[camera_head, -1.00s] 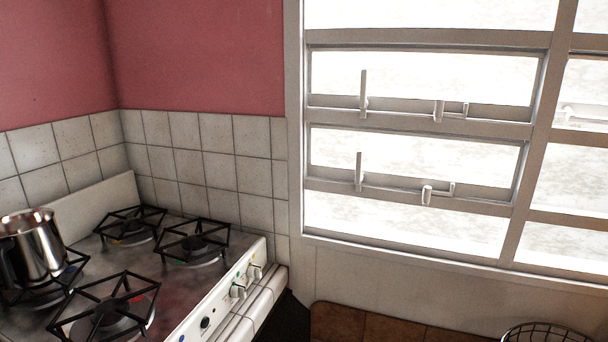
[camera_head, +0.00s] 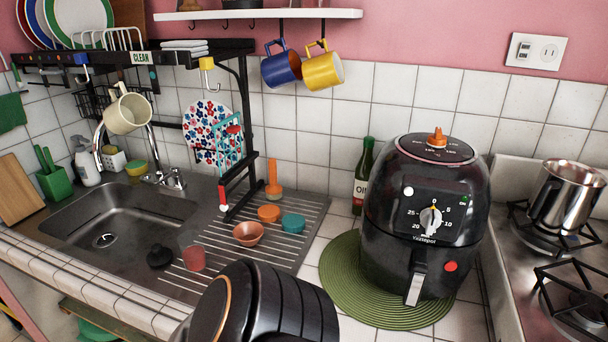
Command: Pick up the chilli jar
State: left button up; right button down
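I cannot make out a chilli jar in this view. A white wall shelf (camera_head: 262,15) runs along the top edge, and only the lowest parts of a few things on it show; what they are is cut off by the frame. Neither gripper is in view. A black, rounded part of my own arm fills the bottom middle and hides some of the counter.
A black air fryer (camera_head: 425,215) stands on a green round mat (camera_head: 345,280), with an oil bottle (camera_head: 363,178) behind it. Blue (camera_head: 281,66) and yellow (camera_head: 322,69) mugs hang under the shelf. The sink (camera_head: 105,225) is left, the stove with a steel pot (camera_head: 566,195) right.

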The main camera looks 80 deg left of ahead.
aim_at(193, 252)
jog(key=u, duration=0.45)
jog(key=k+u, duration=0.1)
jog(key=u, duration=0.3)
jog(key=j+u, duration=0.1)
jog(key=u, duration=0.75)
jog(key=j+u, duration=0.15)
jog(key=u, duration=0.3)
jog(key=j+u, duration=0.1)
jog(key=u, duration=0.35)
jog(key=j+u, duration=0.1)
jog(key=u, duration=0.3)
jog(key=k, duration=0.05)
